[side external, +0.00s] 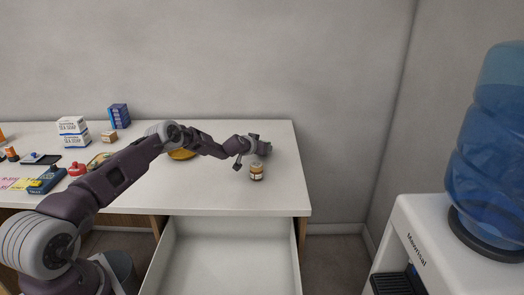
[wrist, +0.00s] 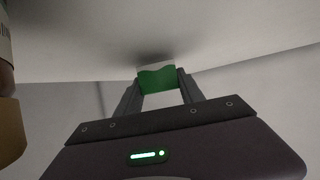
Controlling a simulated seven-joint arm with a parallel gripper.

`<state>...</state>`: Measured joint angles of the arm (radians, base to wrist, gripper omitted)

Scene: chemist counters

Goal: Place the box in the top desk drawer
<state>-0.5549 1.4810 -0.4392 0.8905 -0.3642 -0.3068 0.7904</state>
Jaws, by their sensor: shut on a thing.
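My gripper (wrist: 158,84) is shut on a small green and white box (wrist: 156,76), which shows between the two fingers in the wrist view. In the side external view my gripper (side external: 262,149) is low over the right part of the white desk (side external: 215,190). The box cannot be made out there. Whether the box touches the desk top cannot be told. The top desk drawer (side external: 222,260) is pulled open below the desk's front edge, and its visible inside is empty.
A small amber jar (side external: 256,172) stands on the desk close to my gripper; its side also shows at the wrist view's left edge (wrist: 8,110). Soap boxes (side external: 73,132), a blue box (side external: 118,116) and a yellow dish (side external: 181,154) stand farther left. A water cooler (side external: 440,240) stands right.

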